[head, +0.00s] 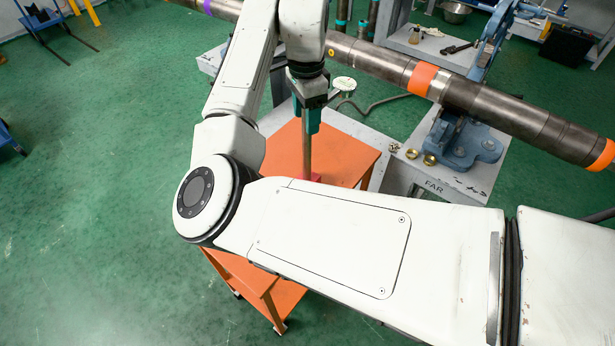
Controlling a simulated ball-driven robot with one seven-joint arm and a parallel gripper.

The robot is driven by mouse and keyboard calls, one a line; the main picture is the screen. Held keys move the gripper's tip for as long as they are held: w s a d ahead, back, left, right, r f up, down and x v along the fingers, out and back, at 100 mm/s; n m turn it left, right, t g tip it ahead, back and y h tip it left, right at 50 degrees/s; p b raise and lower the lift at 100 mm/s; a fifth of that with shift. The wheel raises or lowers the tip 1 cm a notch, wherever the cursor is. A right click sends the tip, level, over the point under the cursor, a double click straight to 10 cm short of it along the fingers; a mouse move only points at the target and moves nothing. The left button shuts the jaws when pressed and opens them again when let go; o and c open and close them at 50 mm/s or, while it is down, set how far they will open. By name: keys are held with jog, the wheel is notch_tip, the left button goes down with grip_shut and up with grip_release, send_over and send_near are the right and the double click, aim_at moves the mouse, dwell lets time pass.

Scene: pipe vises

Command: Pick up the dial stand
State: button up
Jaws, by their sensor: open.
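The dial stand (306,155) stands upright on the orange cart, near the picture's middle. I see its grey metal post and part of a red base (312,175); my white arm hides the rest of the base. A round white dial with a green edge (343,85) shows just right of my gripper and appears to belong to the stand. My gripper (307,119) points down with its teal fingers open at the upper part of the post. The post appears to run up between the fingers; I cannot tell whether either finger touches it.
The orange cart (345,150) has a lower shelf and wheels. A long steel pipe with orange bands (480,100) crosses behind, resting on a blue vise (465,140) on a grey bench. Brass rings (429,160) lie there. Green floor at left is mostly clear.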

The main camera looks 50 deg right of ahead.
jog(key=shift+f, duration=1.5)
grip_shut()
jog(key=shift+r, duration=0.15)
